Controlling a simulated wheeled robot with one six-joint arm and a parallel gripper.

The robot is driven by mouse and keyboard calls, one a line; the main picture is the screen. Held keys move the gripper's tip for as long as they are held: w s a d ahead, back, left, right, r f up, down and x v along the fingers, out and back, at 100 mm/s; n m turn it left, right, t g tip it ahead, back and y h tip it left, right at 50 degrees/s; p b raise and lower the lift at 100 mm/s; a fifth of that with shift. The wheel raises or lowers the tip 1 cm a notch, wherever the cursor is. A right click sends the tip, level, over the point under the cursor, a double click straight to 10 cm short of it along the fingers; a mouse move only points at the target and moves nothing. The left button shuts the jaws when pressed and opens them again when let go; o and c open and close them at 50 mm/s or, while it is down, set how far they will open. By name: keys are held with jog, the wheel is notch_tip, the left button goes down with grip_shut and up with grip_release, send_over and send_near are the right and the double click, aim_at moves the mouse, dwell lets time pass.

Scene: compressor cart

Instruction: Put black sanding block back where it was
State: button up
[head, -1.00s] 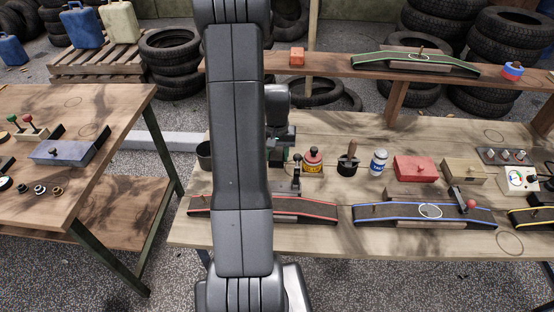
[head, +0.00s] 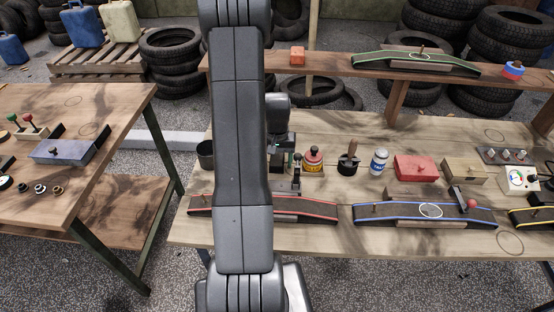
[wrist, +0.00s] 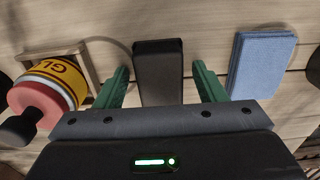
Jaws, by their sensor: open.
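The black sanding block (wrist: 160,75) shows in the wrist view, on the pale wooden bench, between the two green fingers of my gripper (wrist: 160,67). The fingers are open, with a visible gap on each side of the block. The block's near end is hidden by the gripper body. In the head view my gripper (head: 283,158) is low over the bench's left part, partly covered by my arm. I cannot make out the block there.
A glue bottle (wrist: 52,85) stands close left of my gripper; it also shows in the head view (head: 313,161). A folded blue cloth (wrist: 262,62) lies close on the right. A red-edged ramp (head: 305,209) is in front. Faint rings mark bare wood (head: 510,243).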

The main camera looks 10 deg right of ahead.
aim_at(277, 158)
notch_tip(277, 158, up, 12)
jog(key=shift+r, duration=0.15)
dwell(0.3)
jog(key=shift+c, duration=0.2)
dwell(1.2)
